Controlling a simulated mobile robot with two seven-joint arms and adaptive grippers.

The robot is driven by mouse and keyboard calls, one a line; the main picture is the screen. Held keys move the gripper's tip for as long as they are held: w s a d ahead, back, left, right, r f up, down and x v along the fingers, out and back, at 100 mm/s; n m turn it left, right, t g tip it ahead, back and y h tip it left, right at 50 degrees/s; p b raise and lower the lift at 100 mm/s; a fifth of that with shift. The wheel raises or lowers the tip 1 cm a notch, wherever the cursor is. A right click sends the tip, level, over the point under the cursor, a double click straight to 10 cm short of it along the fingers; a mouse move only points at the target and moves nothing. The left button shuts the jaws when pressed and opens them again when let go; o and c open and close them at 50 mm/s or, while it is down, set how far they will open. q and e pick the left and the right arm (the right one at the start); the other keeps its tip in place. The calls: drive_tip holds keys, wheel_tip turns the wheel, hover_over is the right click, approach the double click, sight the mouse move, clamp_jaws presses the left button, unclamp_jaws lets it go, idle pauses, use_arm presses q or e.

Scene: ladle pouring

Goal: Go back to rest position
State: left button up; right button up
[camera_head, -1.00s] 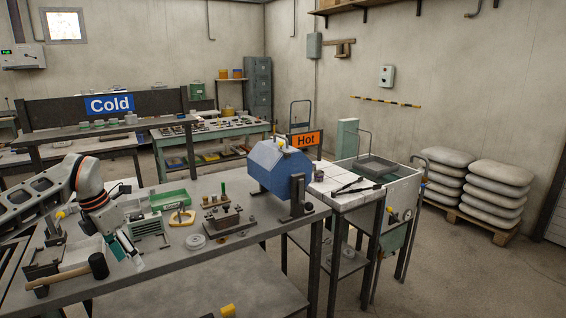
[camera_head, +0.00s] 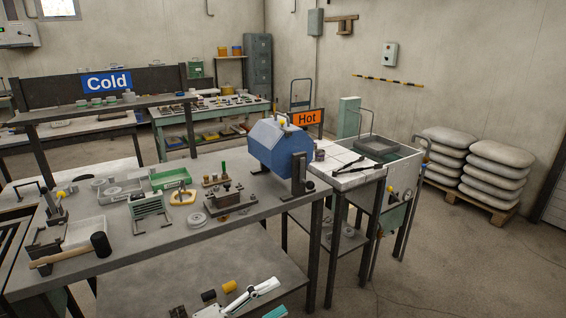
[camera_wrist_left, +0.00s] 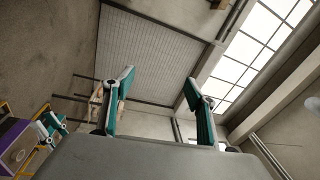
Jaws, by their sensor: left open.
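My left gripper (camera_head: 255,300) shows at the bottom edge of the head view, in front of the lower shelf, with white and teal parts and cut off by the frame. In the left wrist view its two teal fingers (camera_wrist_left: 158,85) stand wide apart with nothing between them, so it is open and empty. Behind the fingers are a wall and a bright window. I see no right gripper that I can identify.
The workbench (camera_head: 130,250) holds a mallet (camera_head: 75,256), a green tray (camera_head: 170,178) and a blue drum-shaped vessel (camera_head: 280,146) by the Hot sign (camera_head: 307,117).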

use_arm(q)
drive_tip(key=s+a+f+n+t+y, duration=0.5)
drive_tip(key=a+f+n+y, duration=0.5)
drive_tip(key=n, duration=0.6)
drive_tip(key=s+a+f+n+g+y, duration=0.2)
drive_tip(key=s+a+f+n, duration=0.1)
drive_tip(key=s+f, duration=0.3)
drive_tip(key=s+a+f+n+g+y, duration=0.1)
drive_tip(key=s+a+f+n+y, duration=0.1)
drive_tip(key=s+a+f+n, duration=0.2)
drive_tip(key=s+f+n, duration=0.1)
drive_tip(key=s+f, duration=0.2)
drive_tip(key=shift+a+f+g, duration=0.15)
drive_tip(key=shift+a+g, duration=0.15)
drive_tip(key=shift+g, duration=0.1)
drive_tip(key=shift+s, duration=0.1)
